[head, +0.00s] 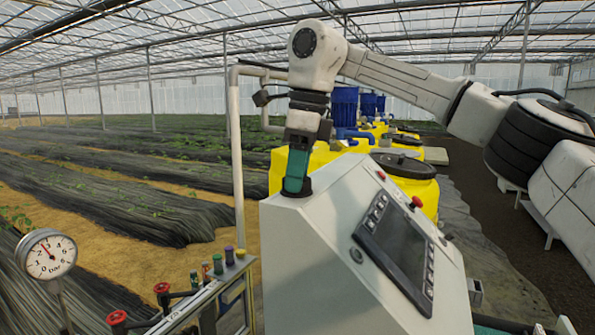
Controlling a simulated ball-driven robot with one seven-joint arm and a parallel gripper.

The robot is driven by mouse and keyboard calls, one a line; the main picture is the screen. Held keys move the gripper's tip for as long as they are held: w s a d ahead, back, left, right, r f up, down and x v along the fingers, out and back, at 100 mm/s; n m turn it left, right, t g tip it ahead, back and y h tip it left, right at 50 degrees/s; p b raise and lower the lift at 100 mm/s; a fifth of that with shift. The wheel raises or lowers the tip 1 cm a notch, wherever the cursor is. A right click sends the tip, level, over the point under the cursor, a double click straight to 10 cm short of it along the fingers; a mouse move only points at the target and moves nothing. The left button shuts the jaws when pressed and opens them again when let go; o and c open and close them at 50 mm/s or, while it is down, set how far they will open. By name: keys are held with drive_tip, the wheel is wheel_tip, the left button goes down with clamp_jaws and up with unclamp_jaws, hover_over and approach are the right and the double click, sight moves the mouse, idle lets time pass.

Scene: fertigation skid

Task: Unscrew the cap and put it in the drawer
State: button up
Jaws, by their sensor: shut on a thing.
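My gripper (295,184) points down with its green fingers at the top left of the pale control cabinet (315,250). It is shut on a small dark round cap (307,189) at the cabinet's sloped upper edge. The fingers cover most of the cap, so I cannot tell whether it is still threaded on or loose. I cannot make out a drawer in this view.
A screen panel (395,247) is on the cabinet's slanted face. A pressure gauge (47,254), red-handled valves (117,317) and small coloured-top bottles (217,265) stand at the left. Yellow tanks (420,190) stand behind. A white pipe (236,150) rises left of my gripper.

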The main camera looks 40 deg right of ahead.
drive_tip(key=shift+n, duration=1.3)
drive_tip(key=shift+d+n+g, duration=0.1)
drive_tip(key=shift+n+g, duration=0.2)
drive_tip(key=shift+n, duration=1.2)
drive_tip(key=shift+r, duration=0.2)
drive_tip(key=shift+r, duration=3.1)
drive_tip(key=shift+f, duration=0.1)
drive_tip(key=shift+f, duration=2.55)
